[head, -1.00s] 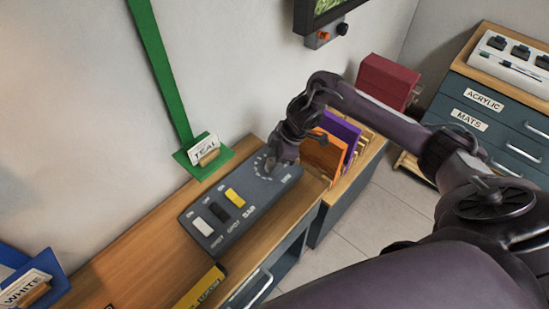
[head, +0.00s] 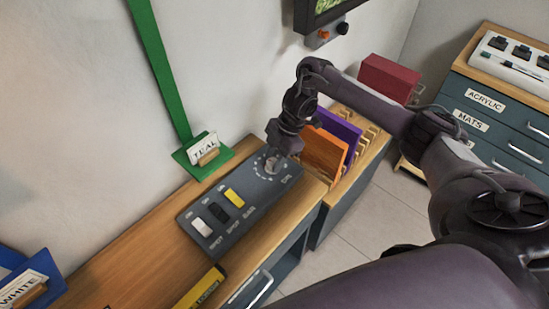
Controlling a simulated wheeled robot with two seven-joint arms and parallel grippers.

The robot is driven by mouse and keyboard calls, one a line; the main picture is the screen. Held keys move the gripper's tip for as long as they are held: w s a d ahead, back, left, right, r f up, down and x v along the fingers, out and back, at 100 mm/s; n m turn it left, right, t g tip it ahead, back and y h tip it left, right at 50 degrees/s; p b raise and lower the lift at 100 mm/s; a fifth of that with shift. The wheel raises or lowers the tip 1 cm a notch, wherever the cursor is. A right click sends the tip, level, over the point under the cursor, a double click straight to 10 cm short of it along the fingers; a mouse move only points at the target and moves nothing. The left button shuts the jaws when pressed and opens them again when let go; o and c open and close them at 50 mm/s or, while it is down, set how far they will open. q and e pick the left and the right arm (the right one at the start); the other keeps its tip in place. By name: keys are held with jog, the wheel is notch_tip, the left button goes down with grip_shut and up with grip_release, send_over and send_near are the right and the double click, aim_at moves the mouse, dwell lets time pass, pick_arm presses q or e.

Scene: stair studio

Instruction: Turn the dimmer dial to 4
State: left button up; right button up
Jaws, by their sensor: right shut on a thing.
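A dark grey control panel (head: 245,224) lies on the wooden bench top. It carries white, black and yellow switches and, at its far right end, a round dimmer dial (head: 271,166) with a ring of pale marks. My right gripper (head: 273,155) comes down on the dial from above and is shut on it. The dial's setting and the numbers around it are too small to read. My left gripper is not in the head view.
A green stand with a TEAL card (head: 204,148) stands behind the panel. Orange (head: 324,154) and purple (head: 342,132) boards stand in a rack to the right. A yellow item (head: 202,288) lies at the bench's front. The bench left of the panel is mostly clear.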

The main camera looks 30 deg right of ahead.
jog(key=o, duration=1)
jog(key=shift+c, duration=0.2)
jog(key=p+v, duration=0.1)
jog(key=v, duration=0.7)
jog(key=shift+f, duration=0.1)
